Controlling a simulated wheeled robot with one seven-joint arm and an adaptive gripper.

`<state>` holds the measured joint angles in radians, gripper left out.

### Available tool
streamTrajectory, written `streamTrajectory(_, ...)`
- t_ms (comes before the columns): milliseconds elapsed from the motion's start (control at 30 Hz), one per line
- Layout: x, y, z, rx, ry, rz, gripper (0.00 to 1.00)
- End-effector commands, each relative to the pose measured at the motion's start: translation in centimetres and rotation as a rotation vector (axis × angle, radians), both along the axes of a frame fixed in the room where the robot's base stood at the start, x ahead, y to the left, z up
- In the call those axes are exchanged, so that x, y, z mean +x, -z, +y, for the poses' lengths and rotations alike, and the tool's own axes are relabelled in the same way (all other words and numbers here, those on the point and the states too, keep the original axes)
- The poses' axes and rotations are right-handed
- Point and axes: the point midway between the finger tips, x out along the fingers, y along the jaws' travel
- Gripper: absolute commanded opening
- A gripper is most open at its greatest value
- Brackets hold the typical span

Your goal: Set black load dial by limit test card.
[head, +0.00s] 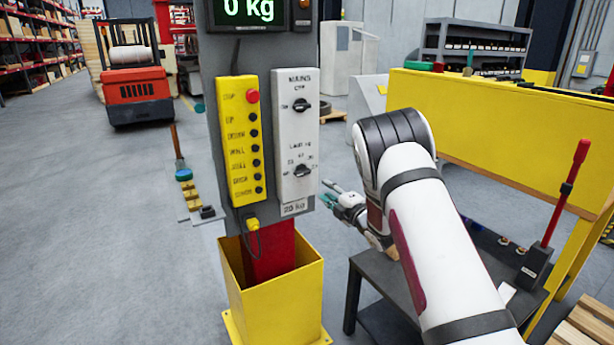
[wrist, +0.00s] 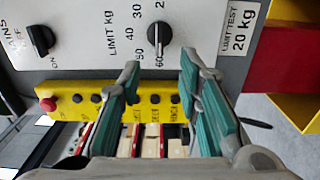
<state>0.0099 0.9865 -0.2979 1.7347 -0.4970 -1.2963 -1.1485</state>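The black load dial (head: 302,171) is the lower knob on a white panel. In the wrist view, the same dial (wrist: 159,36) has its bar along the line between the 60 mark and the partly cut-off mark opposite; I cannot tell which end is the pointer. The limit test card (head: 294,208) below the panel reads 20 kg, and it also shows in the wrist view (wrist: 240,28). My gripper (head: 334,194) is just right of the panel. In the wrist view its green-padded fingers (wrist: 160,68) are apart and empty, facing the dial without holding it.
A mains switch (head: 301,106) sits above the dial. A yellow button box (head: 240,140) is beside the panel. The display (head: 250,12) reads 0 kg. A yellow open-topped base (head: 275,297) stands below. A dark table (head: 385,285) is under my arm.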

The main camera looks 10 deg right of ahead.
Motion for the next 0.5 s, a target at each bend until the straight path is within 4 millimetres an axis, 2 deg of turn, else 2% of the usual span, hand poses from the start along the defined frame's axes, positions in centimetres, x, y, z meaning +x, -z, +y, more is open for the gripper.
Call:
streamTrajectory(167, 2.3, 0.0, 0.9, 0.001, -0.002, -0.002, 0.32)
streamTrajectory(500, 8.7, 0.0, 2.9, 0.001, -0.001, -0.002, 0.32)
